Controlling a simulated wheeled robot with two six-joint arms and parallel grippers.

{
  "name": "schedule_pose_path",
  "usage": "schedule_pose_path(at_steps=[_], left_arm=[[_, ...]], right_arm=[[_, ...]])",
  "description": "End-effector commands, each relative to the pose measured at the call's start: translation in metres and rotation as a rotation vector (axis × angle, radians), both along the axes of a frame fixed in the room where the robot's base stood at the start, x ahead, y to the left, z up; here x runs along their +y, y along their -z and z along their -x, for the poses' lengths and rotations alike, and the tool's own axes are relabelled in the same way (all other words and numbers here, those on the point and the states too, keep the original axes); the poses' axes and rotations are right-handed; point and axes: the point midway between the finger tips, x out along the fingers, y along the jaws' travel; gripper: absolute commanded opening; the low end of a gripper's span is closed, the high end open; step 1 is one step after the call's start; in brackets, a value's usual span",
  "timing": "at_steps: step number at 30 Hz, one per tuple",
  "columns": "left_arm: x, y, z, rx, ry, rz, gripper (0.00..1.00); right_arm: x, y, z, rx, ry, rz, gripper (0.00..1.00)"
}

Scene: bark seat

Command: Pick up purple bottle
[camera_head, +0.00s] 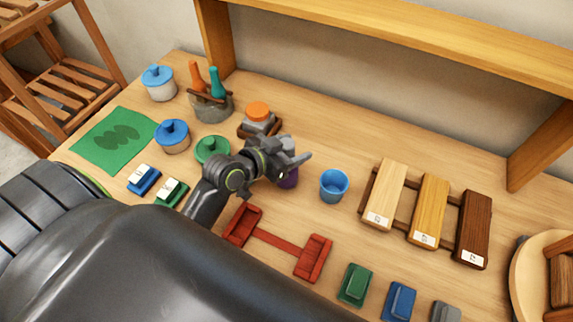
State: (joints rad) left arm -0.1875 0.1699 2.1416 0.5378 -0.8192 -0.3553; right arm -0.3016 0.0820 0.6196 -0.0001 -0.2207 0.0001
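The purple bottle (289,181) stands on the wooden table near the middle of the view. Only parts of it show, because my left gripper (293,167) covers much of it. The gripper's fingers are at the bottle, one pointing right across it and the other lower on its left. I cannot tell whether they touch or grip it. My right gripper is not in view.
A blue cup (334,185) stands just right of the bottle. An orange-lidded jar (258,115) and a green-lidded pot (212,150) are behind and left. A red rack (278,243) lies in front. Wooden blocks (428,212) are at right.

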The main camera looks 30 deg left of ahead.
Motion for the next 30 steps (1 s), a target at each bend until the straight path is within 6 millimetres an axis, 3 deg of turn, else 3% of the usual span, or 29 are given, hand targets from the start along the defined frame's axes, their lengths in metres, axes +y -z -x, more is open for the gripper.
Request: schedule_pose_path(at_steps=[2,12,23,30], left_arm=[[0.0,0.0,0.0,0.0,0.0,0.0,0.46],[0.0,0.0,0.0,0.0,0.0,0.0,0.01],[0.0,-0.004,0.0,-0.004,0.0,0.0,0.0],[0.0,-0.042,-0.001,-0.01,0.004,-0.003,0.0]], right_arm=[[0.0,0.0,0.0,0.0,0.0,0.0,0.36],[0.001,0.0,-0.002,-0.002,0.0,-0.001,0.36],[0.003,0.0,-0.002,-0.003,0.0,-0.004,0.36],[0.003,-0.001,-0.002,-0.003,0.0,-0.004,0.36]])
